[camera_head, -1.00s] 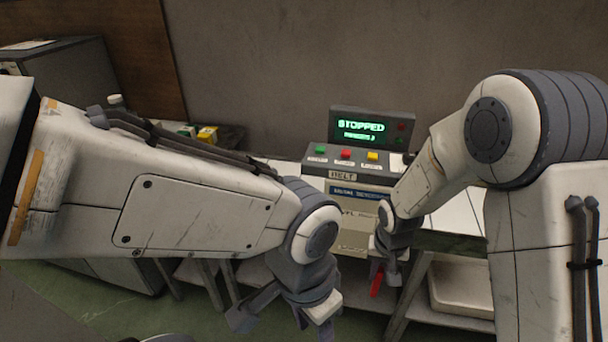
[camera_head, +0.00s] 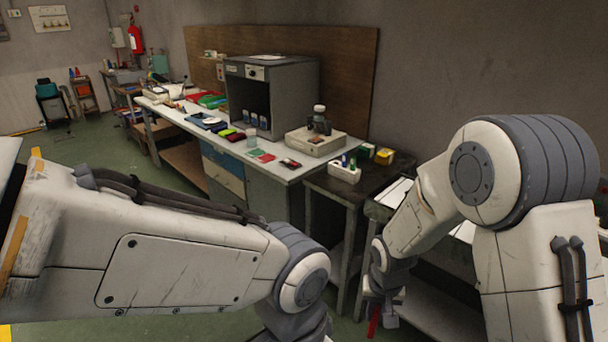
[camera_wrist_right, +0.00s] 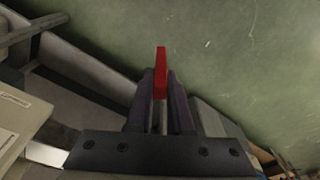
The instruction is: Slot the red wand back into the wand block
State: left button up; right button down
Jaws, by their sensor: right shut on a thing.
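The red wand (camera_head: 374,323) is held in my right gripper (camera_head: 383,306), low in front of the benches. In the right wrist view the red wand (camera_wrist_right: 160,72) stands out between the two shut fingers (camera_wrist_right: 160,98), with floor beyond it. A white block (camera_head: 345,172) with green and blue uprights, which looks like the wand block, sits on the dark table, well apart from the wand. Its slots are too small to make out. My left arm reaches across the lower left; its fingers are below the picture edge.
The dark table (camera_head: 330,187) adjoins a long workbench (camera_head: 228,148) with a grey cabinet (camera_head: 272,92) and a white device (camera_head: 316,140). A yellow box (camera_head: 384,156) is behind the block. Green floor (camera_head: 110,150) is open at the left.

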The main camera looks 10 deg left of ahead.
aim_at(336, 168)
jog(key=u, duration=0.5)
jog(key=i, duration=0.7)
jog(key=u, duration=0.6)
jog(key=i, duration=0.7)
jog(key=z, duration=0.05)
